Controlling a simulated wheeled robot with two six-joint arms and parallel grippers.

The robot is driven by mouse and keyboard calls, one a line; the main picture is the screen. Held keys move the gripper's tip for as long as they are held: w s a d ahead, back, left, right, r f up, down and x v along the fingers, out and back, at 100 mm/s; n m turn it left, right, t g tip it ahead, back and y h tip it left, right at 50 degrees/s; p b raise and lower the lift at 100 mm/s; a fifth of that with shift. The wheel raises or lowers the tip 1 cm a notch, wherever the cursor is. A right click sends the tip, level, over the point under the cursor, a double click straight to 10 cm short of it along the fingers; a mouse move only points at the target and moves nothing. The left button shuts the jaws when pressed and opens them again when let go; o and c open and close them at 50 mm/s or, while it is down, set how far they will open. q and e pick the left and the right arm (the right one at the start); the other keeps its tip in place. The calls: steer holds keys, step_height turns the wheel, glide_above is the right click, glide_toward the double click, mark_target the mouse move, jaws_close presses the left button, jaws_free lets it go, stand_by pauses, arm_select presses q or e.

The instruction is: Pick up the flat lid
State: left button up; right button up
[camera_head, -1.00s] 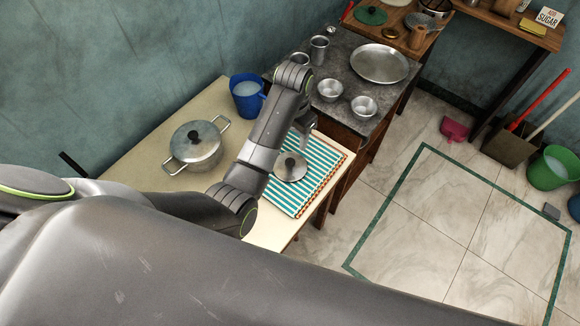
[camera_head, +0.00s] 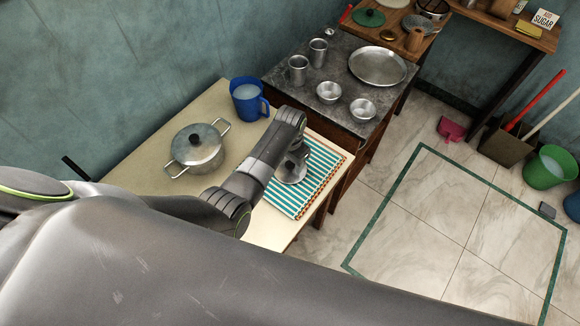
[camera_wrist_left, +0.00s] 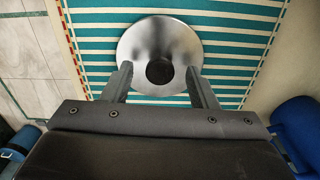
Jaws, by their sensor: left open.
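The flat lid (camera_head: 293,168) is a round metal disc with a dark knob, lying on a teal-and-white striped cloth (camera_head: 316,181) on the table. In the left wrist view the lid (camera_wrist_left: 158,40) shows below my left gripper (camera_wrist_left: 160,80), and its black knob (camera_wrist_left: 159,72) sits between the two fingers. The fingers are open, one on each side of the knob; I cannot tell whether either touches it. In the head view my left gripper (camera_head: 295,152) is at the lid and partly hidden by the arm. My right gripper is not in view.
A lidded pot (camera_head: 197,149) and a blue jug (camera_head: 248,99) stand on the table (camera_head: 146,158) left of the cloth. Beyond is a dark counter (camera_head: 333,67) with metal cups, bowls and a plate. The blue jug also shows in the left wrist view (camera_wrist_left: 300,130).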

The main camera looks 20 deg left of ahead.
arm_select(q)
steer(key=shift+f, duration=0.3)
steer(key=c, duration=1.1)
